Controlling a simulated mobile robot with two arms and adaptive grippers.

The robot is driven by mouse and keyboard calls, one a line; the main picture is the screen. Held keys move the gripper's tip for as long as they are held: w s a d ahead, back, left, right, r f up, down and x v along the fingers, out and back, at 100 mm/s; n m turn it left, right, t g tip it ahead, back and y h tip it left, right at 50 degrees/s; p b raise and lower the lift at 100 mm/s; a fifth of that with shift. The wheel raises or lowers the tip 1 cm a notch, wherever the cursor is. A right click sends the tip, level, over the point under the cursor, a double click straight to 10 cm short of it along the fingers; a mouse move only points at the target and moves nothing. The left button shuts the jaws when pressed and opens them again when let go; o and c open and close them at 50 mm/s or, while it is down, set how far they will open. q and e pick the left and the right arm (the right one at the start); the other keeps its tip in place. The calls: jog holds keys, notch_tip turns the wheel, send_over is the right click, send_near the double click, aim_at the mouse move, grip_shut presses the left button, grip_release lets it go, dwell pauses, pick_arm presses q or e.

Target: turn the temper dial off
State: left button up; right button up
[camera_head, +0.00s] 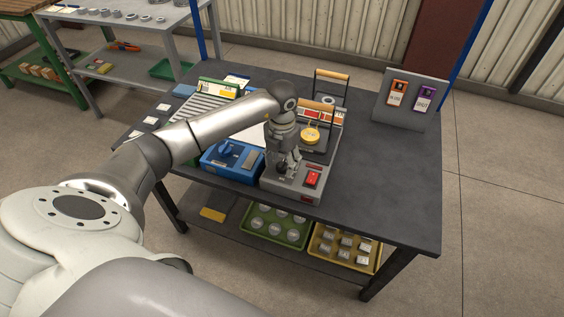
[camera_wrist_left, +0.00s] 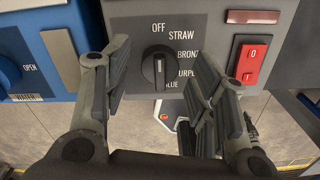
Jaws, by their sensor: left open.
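The temper dial (camera_wrist_left: 160,67) is a round black knob on a dark plate on the front of a grey unit (camera_wrist_left: 208,20). In the head view my left gripper (camera_head: 288,165) is over the unit's front and hides the dial. My right gripper is not in view.
A red rocker switch (camera_wrist_left: 253,62) sits right of the dial. A blue box (camera_head: 232,162) with a dial stands close left of the unit. Handled parts stand behind it on the dark table (camera_head: 395,185); the table's right side is mostly clear.

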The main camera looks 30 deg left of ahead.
aim_at(282, 163)
pick_arm(q)
notch_tip(282, 163, up, 11)
dwell(0.3)
dwell(0.4)
